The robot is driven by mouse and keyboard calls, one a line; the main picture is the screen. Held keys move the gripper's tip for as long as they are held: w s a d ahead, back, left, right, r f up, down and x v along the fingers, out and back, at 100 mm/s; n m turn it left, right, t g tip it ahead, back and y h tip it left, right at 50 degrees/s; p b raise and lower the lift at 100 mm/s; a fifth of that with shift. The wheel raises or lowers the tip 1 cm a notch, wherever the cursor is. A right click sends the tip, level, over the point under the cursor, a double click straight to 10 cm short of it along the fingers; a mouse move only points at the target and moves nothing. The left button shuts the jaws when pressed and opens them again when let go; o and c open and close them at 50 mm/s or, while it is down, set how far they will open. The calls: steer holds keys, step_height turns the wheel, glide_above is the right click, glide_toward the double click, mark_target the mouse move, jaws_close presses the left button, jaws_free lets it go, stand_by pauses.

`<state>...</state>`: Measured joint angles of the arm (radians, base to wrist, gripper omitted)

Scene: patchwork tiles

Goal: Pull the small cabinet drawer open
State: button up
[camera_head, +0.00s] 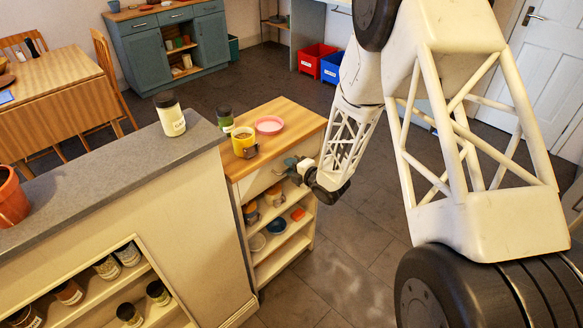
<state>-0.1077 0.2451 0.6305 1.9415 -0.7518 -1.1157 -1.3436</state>
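The small cabinet (298,110) has a wooden top, cream sides and open shelves below. Its drawer front (255,186) is a pale band just under the top and looks flush with the cabinet; I see no gap. My gripper (283,174) is at the right part of this drawer front, its fingers pointing at it. The fingers are small and dark here, so I cannot tell whether they are open, shut or touching a handle. The handle is not clearly visible, and my gripper and wrist cover the right part of the drawer front.
On the cabinet top stand a yellow mug (243,142), a pink bowl (269,125) and a green jar (225,118). The shelves hold bowls, cups and an orange-red item (298,214). A grey-topped counter (100,175) adjoins at left. The floor (345,270) in front is clear.

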jaws_close()
steer(key=shift+d, duration=0.1)
steer(key=f+v, duration=0.3)
steer(key=v, duration=1.3)
steer(key=shift+s+d+f, duration=0.2)
steer(key=shift+s, duration=0.1)
steer(key=shift+o, duration=0.7)
jaws_free()
steer(key=v, duration=0.7)
steer(key=shift+s+d, duration=0.25)
steer(key=shift+d, duration=0.05)
